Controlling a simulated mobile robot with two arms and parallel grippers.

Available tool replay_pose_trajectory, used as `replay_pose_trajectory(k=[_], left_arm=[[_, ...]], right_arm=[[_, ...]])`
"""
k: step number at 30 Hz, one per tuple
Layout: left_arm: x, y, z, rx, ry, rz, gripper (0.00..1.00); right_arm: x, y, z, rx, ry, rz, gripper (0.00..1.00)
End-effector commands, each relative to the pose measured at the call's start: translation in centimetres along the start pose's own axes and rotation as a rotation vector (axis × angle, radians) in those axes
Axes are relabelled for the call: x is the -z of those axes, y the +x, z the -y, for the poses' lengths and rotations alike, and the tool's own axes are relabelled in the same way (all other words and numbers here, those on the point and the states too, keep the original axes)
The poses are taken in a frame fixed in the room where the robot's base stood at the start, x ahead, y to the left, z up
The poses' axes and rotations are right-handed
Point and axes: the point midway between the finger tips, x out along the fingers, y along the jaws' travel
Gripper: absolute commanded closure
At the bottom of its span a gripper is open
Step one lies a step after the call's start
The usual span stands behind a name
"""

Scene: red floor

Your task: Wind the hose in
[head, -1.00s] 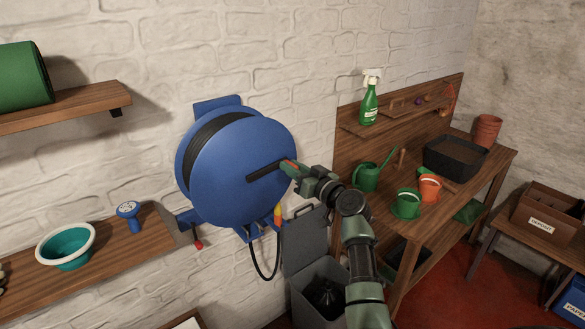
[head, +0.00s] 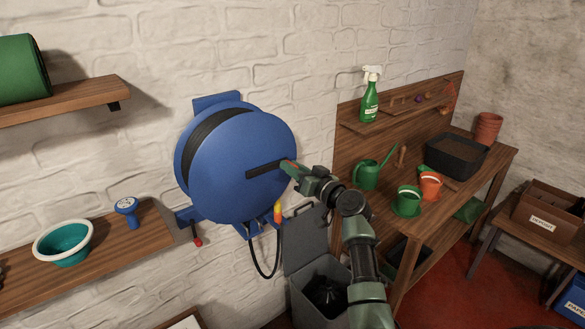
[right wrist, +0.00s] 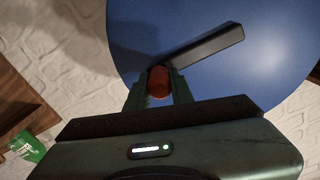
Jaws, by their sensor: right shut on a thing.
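The blue hose reel (head: 225,185) is mounted on the white brick wall, with black hose (head: 207,140) wound behind its front disc. A black crank arm (head: 264,170) lies across the disc and points right. My right gripper (head: 288,166) is shut on the red crank handle (right wrist: 158,82) at the crank's outer end. In the right wrist view the handle sits between the two fingers, with the crank arm (right wrist: 205,46) running up to the right. A length of hose (head: 253,262) hangs in a loop below the reel, beside a yellow and orange nozzle (head: 278,212). My left gripper is out of view.
A grey bin (head: 322,298) with its lid up stands below the reel. A wooden bench (head: 440,200) with pots and a watering can is to the right. A shelf (head: 120,245) with a teal bowl (head: 66,243) is at left.

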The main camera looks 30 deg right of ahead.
Motion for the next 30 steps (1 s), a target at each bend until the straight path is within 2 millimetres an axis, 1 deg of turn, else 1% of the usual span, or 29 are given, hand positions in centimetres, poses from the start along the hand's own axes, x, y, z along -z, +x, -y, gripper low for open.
replay_pose_trajectory(k=[1,3,12,21,30], left_arm=[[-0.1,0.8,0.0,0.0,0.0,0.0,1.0],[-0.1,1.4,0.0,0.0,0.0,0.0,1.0],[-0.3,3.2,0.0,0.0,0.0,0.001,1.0],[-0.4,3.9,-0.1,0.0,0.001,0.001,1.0],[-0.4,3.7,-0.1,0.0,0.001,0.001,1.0]], right_arm=[[-0.9,0.0,-0.3,-0.001,0.034,0.001,1.0],[-1.5,0.0,-0.5,0.0,0.089,0.002,1.0],[-4.5,0.0,-0.8,-0.001,0.371,0.001,1.0],[-7.4,0.0,-0.1,0.0,0.66,0.003,1.0],[-10.0,0.0,1.3,-0.002,0.945,0.002,1.0]])
